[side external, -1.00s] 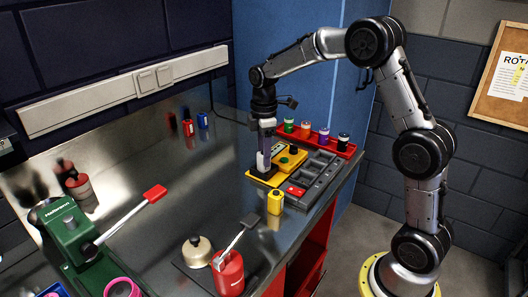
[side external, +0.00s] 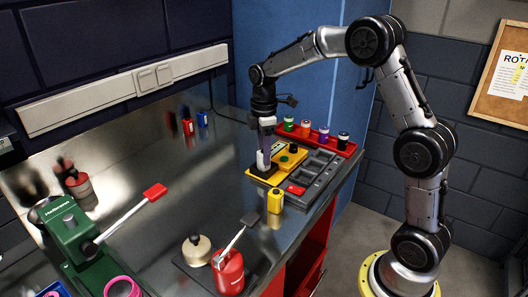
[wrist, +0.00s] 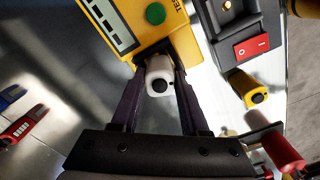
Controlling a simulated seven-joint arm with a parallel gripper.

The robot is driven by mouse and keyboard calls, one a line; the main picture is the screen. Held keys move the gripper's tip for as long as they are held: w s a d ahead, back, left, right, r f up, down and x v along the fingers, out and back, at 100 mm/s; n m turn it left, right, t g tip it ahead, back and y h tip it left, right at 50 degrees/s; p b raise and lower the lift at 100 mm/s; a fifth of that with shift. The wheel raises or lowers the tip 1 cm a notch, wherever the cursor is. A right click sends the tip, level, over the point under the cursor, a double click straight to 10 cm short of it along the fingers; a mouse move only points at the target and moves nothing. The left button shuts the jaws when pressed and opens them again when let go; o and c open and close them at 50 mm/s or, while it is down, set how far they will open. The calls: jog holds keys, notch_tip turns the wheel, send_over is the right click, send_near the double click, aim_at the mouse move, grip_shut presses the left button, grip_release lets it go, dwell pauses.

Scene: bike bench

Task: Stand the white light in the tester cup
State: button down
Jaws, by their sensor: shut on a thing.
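The white light (wrist: 159,73) is between the fingers of my gripper (wrist: 158,88), which is shut on it. The light is upright in the side view (side external: 263,161), at the near left part of the yellow tester (side external: 290,155). The tester, with its display and green button, also shows in the wrist view (wrist: 183,42). The light's lower end is at the tester's edge there. The tester cup is hidden by the light and fingers, so I cannot tell whether the light is seated in it.
A yellow light (side external: 275,200) stands in front of the tester. A grey tray (side external: 315,176) with a red switch lies right of it. A red rack (side external: 330,142) with several coloured bottles is behind. A red light and a blue light (side external: 202,119) stand at the back left.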

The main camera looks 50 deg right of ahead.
jog(key=shift+f, duration=0.6)
jog(key=c, duration=0.7)
grip_release()
jog(key=shift+r, duration=5.55)
